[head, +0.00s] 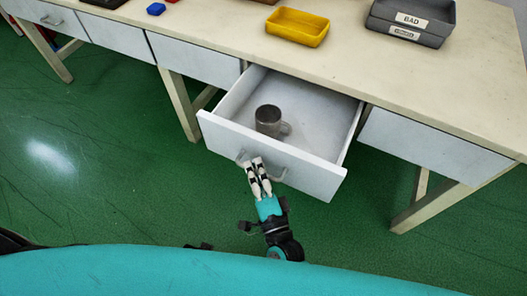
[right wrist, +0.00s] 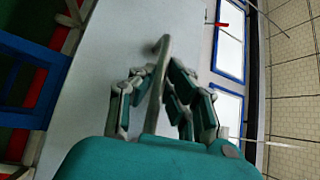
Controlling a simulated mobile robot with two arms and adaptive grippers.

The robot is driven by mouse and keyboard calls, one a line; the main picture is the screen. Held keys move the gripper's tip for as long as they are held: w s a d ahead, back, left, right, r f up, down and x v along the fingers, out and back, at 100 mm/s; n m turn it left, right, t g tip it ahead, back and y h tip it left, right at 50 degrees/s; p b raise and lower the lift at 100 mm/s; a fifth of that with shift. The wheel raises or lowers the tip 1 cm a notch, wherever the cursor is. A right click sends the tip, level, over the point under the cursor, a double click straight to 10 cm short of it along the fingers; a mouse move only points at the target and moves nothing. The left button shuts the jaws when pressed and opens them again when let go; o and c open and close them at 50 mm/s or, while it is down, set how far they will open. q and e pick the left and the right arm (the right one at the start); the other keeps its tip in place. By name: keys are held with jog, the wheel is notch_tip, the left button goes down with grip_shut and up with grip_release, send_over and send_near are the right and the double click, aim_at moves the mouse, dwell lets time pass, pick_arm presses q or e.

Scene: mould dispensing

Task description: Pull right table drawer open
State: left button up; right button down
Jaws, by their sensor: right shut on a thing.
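The right table drawer (head: 262,154) is pulled well out from under the table, and its inside shows. A grey metal mug (head: 269,120) stands inside it, near the front panel. My right gripper (head: 259,172) is at the middle of the drawer's front, shut on the drawer handle (head: 280,174). In the right wrist view the handle (right wrist: 157,90) runs between the fingers of the gripper (right wrist: 155,85), with the pale drawer front behind. My left gripper is not in view.
Closed drawer fronts (head: 430,142) lie on both sides. Table legs (head: 180,105) stand on the green floor (head: 110,160), which is clear in front.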

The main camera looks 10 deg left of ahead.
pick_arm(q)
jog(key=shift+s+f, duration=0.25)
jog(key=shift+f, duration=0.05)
pick_arm(e)
jog(key=shift+s+a+f, duration=0.1)
jog(key=shift+s+f, duration=0.25)
jog(key=shift+s, duration=0.35)
jog(key=c, duration=1.4)
grip_release()
jog(key=shift+w, duration=0.1)
jog(key=shift+r, duration=0.15)
jog(key=v, duration=1.2)
jog(key=shift+r, duration=0.15)
